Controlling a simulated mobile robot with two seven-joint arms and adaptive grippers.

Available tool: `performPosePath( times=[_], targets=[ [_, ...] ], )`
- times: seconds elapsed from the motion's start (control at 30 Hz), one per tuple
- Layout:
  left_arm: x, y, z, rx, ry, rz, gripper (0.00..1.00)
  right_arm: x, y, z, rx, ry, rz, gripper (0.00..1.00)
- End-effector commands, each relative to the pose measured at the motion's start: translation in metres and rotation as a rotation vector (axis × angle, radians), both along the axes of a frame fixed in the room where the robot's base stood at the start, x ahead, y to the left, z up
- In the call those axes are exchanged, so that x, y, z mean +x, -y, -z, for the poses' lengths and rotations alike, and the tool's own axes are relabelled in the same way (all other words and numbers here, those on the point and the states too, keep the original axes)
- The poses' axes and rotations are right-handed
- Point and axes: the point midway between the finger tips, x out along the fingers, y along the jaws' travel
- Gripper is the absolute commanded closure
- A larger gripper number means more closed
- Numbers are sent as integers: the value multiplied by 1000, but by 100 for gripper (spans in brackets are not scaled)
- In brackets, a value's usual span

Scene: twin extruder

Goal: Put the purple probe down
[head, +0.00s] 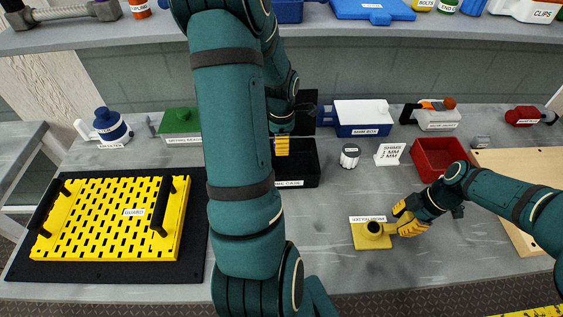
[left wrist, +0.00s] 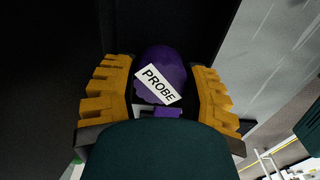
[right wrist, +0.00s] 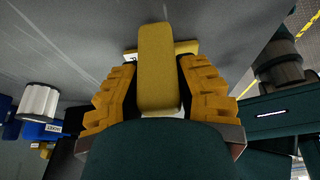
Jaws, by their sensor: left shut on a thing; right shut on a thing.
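The purple probe (left wrist: 165,68), with a white PROBE label, sits between the yellow fingers of my left gripper (left wrist: 160,100), which is shut on it. In the head view my left gripper (head: 282,145) is at the back edge of an open black case (head: 306,176); my arm hides part of the case, and the probe does not show there. Dark surfaces surround the probe in the left wrist view; I cannot tell whether it touches them.
A yellow slotted guard (head: 110,218) lies on a black mat at left. A green box (head: 180,122), a blue-and-white box (head: 362,118), a grey knob (head: 349,156), a sign (head: 389,154) and a red bin (head: 436,158) stand around. The table left of the yellow block is clear.

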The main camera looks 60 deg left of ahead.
Motion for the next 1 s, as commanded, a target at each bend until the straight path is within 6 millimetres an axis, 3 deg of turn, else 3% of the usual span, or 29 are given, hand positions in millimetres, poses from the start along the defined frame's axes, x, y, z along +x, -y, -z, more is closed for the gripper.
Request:
performPosePath(
  times=[0.1,0.37,0.6,0.97,1.0],
  targets=[
    [0,1,22,-4,-3,-1,96,-1,1,2,-3,-2,-2,100],
    [0,0,42,-1,-2,0,96,-1,0,2,-2,-2,-1,100],
    [0,0,71,-1,-2,0,96,-1,1,2,-2,-2,-1,100],
    [1,0,74,0,0,1,96,-1,0,2,-2,-2,-1,100],
    [1,0,75,1,1,1,47,-1,0,2,-2,-2,-1,100]
  ],
)
